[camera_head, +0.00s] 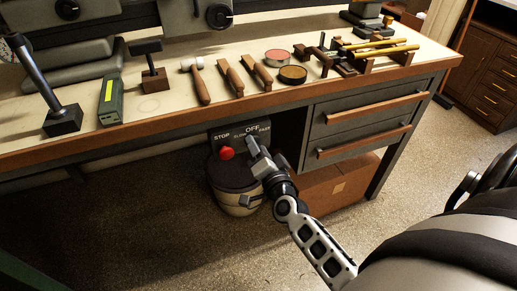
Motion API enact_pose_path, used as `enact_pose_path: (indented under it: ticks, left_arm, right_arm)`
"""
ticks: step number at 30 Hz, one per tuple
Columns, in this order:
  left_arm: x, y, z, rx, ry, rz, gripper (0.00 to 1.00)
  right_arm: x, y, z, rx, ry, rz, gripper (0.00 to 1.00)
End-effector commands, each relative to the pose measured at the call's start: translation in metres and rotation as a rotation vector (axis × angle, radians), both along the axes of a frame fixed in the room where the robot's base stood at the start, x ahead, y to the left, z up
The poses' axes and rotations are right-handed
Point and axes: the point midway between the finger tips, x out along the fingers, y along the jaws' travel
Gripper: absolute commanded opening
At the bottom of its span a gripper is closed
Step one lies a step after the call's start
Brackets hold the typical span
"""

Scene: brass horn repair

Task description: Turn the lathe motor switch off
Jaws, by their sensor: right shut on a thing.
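The lathe motor switch panel (216,138) hangs under the front edge of the workbench, with the words STOP, OFF, SLOW and FAST on it. A red stop button (227,153) sits at its lower left. My right gripper (254,144) reaches in from the lower right and is at the panel just below the OFF label. It is shut on the switch knob, which its fingers mostly hide. I cannot tell which label the knob points to. My left gripper is not in view.
The workbench (170,136) carries a mallet (200,88), wooden-handled tools, tins and brass tubes. A bucket (233,198) stands under the panel. Drawers (362,112) and a cardboard box (335,188) are right of my gripper. The floor in front is clear.

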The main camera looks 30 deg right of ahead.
Motion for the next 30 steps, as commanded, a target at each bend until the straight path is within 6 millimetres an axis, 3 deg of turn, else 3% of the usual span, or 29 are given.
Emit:
enact_pose_path:
  ticks: [18, 30]
  left_arm:
    - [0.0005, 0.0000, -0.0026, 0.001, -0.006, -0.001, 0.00]
    - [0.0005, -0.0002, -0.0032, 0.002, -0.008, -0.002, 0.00]
  right_arm:
    - [-0.0008, -0.0016, -0.0022, 0.444, -0.107, 0.000, 0.22]
    - [-0.0011, -0.0018, -0.0029, 0.590, -0.140, -0.001, 0.22]
